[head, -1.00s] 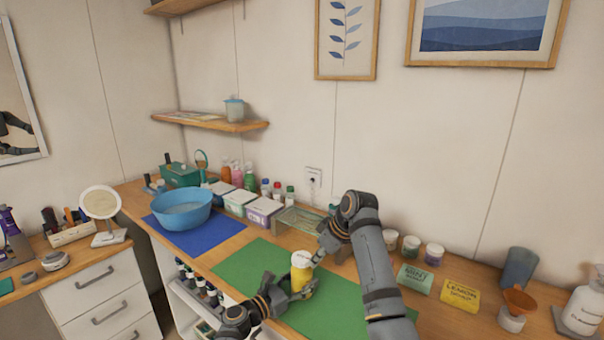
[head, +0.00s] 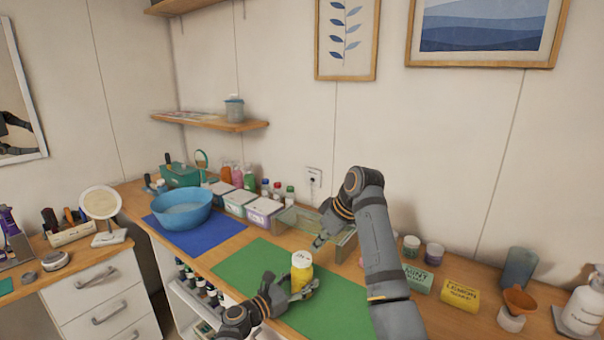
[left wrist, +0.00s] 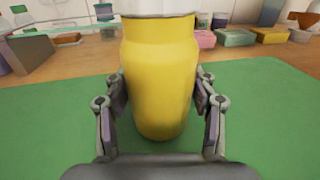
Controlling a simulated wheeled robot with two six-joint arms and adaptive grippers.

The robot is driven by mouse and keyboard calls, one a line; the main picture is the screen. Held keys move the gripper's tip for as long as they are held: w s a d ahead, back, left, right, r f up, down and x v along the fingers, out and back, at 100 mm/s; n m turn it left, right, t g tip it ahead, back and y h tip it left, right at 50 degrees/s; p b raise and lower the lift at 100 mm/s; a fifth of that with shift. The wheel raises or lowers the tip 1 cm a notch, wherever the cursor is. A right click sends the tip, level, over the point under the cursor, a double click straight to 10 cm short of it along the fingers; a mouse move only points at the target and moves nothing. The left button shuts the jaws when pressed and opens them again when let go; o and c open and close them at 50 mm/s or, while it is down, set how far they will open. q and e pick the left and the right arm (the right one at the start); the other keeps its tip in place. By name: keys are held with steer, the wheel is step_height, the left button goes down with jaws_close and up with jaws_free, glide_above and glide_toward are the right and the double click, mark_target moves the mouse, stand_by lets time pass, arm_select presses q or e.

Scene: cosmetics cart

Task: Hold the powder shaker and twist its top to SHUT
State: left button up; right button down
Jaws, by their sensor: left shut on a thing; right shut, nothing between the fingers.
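The powder shaker (head: 301,272) is a yellow jar with a pale top, upright over the green mat (head: 237,267). My left gripper (head: 300,290) is shut on its body from the near side. In the left wrist view the yellow body (left wrist: 160,80) sits between both fingers, and only the lower edge of its top shows. My right gripper (head: 320,240) is shut and empty, above and to the right of the shaker, apart from it. Markings on the top are too small to read.
A blue bowl (head: 183,210) stands on a blue mat at the left. Mint (head: 415,279) and lemon (head: 459,295) boxes, small jars and an orange funnel (head: 519,299) stand at the right. The green mat around the shaker is clear.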

stand_by(0.3)
arm_select(q)
steer(key=o, duration=1.3)
steer(key=shift+c, duration=0.2)
steer(key=v, duration=1.2)
steer(key=shift+s, duration=0.1)
